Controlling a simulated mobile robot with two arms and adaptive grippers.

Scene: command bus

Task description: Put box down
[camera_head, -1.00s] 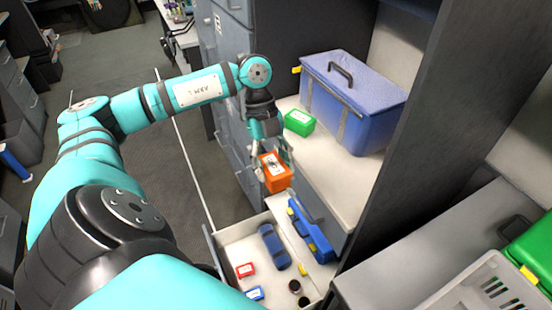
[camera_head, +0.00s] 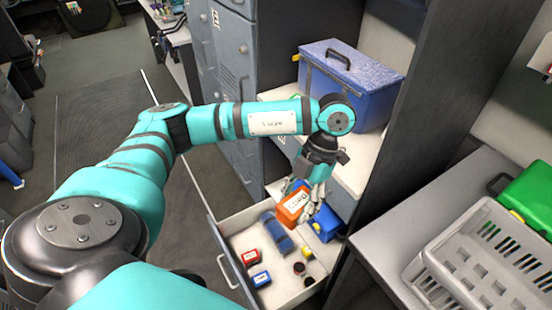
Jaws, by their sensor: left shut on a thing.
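My left gripper (camera_head: 308,198) is shut on an orange box (camera_head: 291,207) with a white label. It holds the box over the back part of an open drawer (camera_head: 233,249). I cannot tell whether the box touches anything below it. A blue case (camera_head: 329,222) lies just right of the box, partly hidden by the gripper. My right gripper is not in view.
The drawer holds a dark blue item (camera_head: 277,231), a red box (camera_head: 250,257), a small blue box (camera_head: 261,279) and small round items. A large blue toolbox (camera_head: 350,84) stands on the shelf above. A grey crate (camera_head: 440,262) sits on the right counter.

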